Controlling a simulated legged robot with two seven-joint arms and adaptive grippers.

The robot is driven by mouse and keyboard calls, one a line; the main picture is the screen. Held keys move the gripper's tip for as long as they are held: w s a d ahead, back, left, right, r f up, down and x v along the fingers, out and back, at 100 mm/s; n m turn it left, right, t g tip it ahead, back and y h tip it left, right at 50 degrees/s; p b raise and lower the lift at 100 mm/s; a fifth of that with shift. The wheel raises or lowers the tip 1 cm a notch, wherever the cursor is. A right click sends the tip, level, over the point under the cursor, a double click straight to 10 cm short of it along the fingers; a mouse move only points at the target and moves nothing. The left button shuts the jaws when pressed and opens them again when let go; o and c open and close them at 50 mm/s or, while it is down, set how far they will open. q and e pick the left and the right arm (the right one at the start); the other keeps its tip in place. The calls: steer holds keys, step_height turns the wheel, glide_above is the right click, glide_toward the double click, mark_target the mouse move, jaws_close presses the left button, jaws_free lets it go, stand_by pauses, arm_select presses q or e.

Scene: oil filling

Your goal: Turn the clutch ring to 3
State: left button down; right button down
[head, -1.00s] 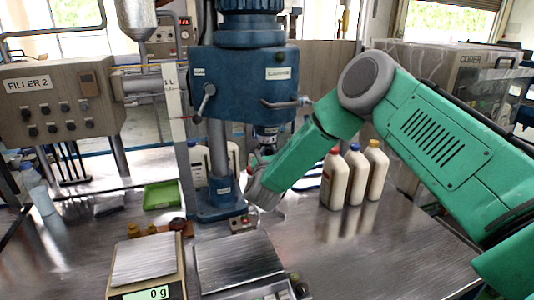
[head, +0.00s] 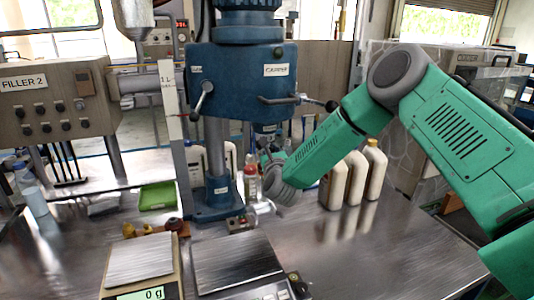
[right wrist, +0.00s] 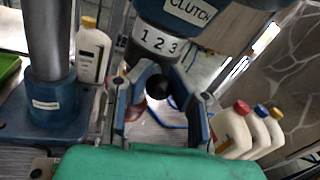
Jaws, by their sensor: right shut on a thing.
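The clutch ring shows in the right wrist view as a white band (right wrist: 160,42) marked 1, 2, 3, under a blue housing with a CLUTCH label (right wrist: 188,11). A dark round knob (right wrist: 158,87) is just below the band. My right gripper (right wrist: 160,93) has its two fingers on either side of this knob and is shut on it. In the head view my right gripper (head: 268,158) is small and partly hidden, under the blue machine head (head: 242,85). No pointer mark for the ring can be made out. My left gripper is not in view.
White bottles (head: 355,180) stand right of my right wrist. A scale (head: 140,262) reading 0 g, a metal plate (head: 237,262) and a green tray (head: 158,195) are on the steel table.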

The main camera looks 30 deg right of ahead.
steer(key=shift+s+d+f+n+t+y+b, duration=0.1)
steer(key=shift+d+n+t+y+b, duration=0.15)
steer(key=shift+d+n+y+b, duration=0.4)
steer(key=shift+s+d+f+n+t+y+b, duration=0.1)
steer(key=shift+d+n+t+y+b, duration=0.15)
steer(key=shift+n+y+b, duration=0.45)
steer(key=shift+s+d+f+n+t+y+b, duration=0.1)
steer(key=shift+d+n+t+y+b, duration=0.25)
steer(key=shift+y+b, duration=0.65)
steer(key=shift+r, duration=0.1)
steer(key=c, duration=1.4)
jaws_free()
steer(key=shift+w, duration=0.1)
steer(key=shift+o, duration=0.2)
steer(key=s+a, duration=0.1)
steer(key=s, duration=1)
steer(key=shift+s+a, duration=0.25)
steer(key=shift+a, duration=0.1)
steer(key=shift+d+f, duration=0.15)
steer(key=shift+f, duration=0.1)
